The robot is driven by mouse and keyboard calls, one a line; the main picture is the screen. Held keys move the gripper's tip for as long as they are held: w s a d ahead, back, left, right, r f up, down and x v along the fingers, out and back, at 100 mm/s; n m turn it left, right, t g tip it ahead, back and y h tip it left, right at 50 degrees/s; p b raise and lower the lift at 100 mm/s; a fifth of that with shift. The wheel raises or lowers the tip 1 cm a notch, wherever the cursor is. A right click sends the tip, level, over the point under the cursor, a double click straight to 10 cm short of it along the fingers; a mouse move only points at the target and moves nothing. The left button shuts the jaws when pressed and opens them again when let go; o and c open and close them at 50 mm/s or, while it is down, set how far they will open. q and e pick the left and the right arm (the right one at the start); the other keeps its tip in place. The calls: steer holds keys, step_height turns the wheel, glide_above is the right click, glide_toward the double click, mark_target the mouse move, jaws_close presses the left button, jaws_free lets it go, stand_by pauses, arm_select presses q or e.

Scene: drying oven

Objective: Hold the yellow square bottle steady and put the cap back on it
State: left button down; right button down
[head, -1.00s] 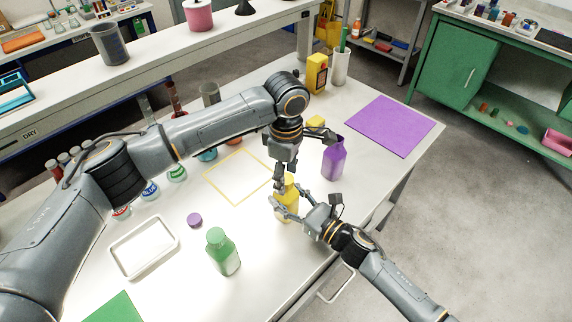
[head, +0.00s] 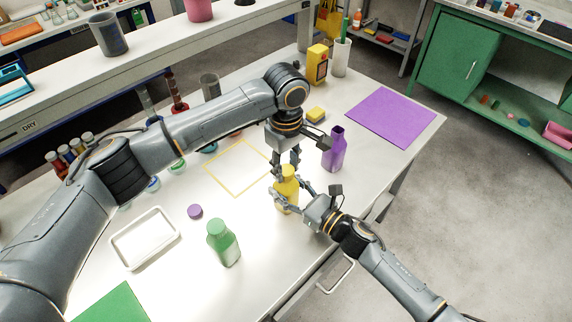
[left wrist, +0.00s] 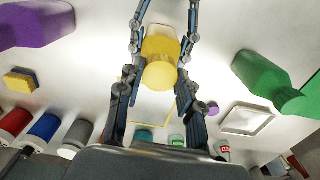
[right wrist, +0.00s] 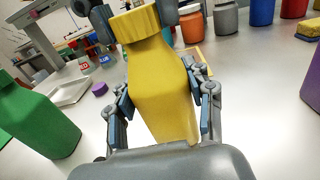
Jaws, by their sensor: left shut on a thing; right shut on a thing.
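The yellow square bottle (head: 286,194) stands upright near the table's front edge. The right wrist view shows its body (right wrist: 160,85) large. My right gripper (head: 294,200) is shut around the bottle's body from the front right. The yellow cap (right wrist: 135,25) sits on top of the bottle, with no gap seen below it. My left gripper (head: 285,166) points down from above with its fingers on both sides of the cap. In the left wrist view the round cap top (left wrist: 160,74) lies between its fingers. The bottle's neck is hidden under the cap.
A purple bottle (head: 334,152) stands close to the right and a green bottle (head: 223,244) to the left. A purple cap (head: 195,211), a white tray (head: 120,254) and a yellow sponge (head: 316,115) lie nearby. A purple mat (head: 390,117) lies at the right.

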arm_select(q)
steer(key=m, duration=0.6)
steer(key=shift+m, duration=0.4)
steer(key=m, duration=0.8)
steer(key=shift+m, duration=0.3)
steer(key=m, duration=0.4)
steer(key=shift+m, duration=0.3)
steer(key=m, duration=0.8)
steer(key=shift+m, duration=0.4)
steer(key=m, duration=0.4)
steer(key=shift+w, duration=0.1)
steer(key=m, duration=0.6)
steer(key=shift+f, duration=0.1)
steer(key=c, duration=0.9)
jaws_free()
